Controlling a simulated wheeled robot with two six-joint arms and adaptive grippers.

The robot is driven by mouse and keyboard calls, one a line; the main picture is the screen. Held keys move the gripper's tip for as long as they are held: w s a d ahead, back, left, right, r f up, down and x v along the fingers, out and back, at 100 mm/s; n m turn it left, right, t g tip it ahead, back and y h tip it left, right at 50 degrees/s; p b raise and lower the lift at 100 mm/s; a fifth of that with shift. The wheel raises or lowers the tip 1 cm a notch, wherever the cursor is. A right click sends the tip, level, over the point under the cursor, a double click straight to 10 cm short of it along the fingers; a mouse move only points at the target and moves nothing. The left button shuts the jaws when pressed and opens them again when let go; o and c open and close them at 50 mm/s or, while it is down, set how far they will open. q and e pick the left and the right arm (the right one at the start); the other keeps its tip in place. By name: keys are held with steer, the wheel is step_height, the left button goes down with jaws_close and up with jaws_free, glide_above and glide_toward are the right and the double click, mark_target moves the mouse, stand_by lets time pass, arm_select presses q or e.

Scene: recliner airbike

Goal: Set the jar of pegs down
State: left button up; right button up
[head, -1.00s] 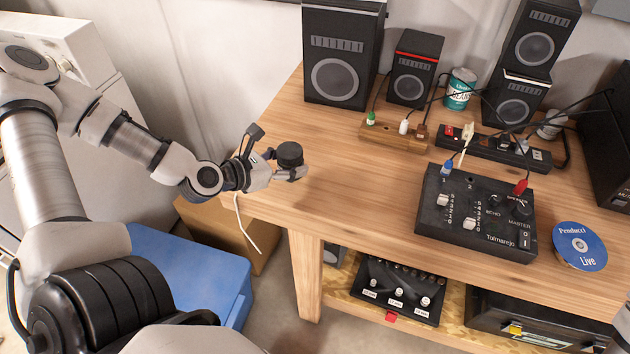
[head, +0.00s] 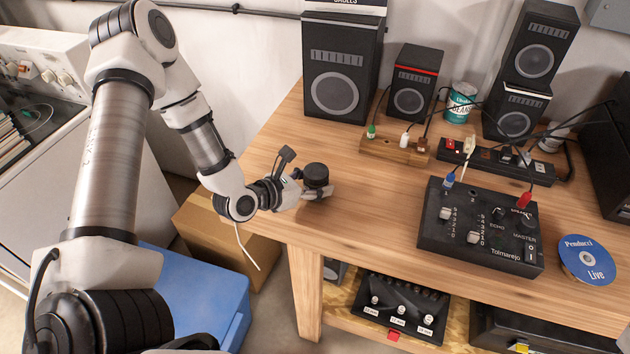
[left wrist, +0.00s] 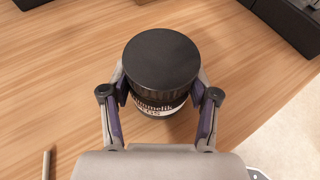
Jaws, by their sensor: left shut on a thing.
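The jar of pegs (head: 316,175) has a black lid and a dark body with a white-lettered label. My left gripper (head: 314,190) is shut around it near the left front edge of the wooden table (head: 355,215). In the left wrist view, the jar (left wrist: 161,65) stands upright between the two fingers of the gripper (left wrist: 160,100), lid toward the camera. The table lies beneath it; I cannot tell whether the jar's base touches the wood. The pegs are hidden inside. My right gripper is not in view.
A black mixer (head: 480,228) and a blue disc (head: 587,260) lie to the right on the table. A wooden block with plugs (head: 395,150) and speakers (head: 340,70) stand behind. Bare wood surrounds the jar's right side. A blue box (head: 195,290) is on the floor.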

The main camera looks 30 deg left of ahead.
arm_select(q)
steer(key=shift+s+f, duration=0.1)
steer(key=shift+f, duration=0.05)
steer(key=o, duration=1.4)
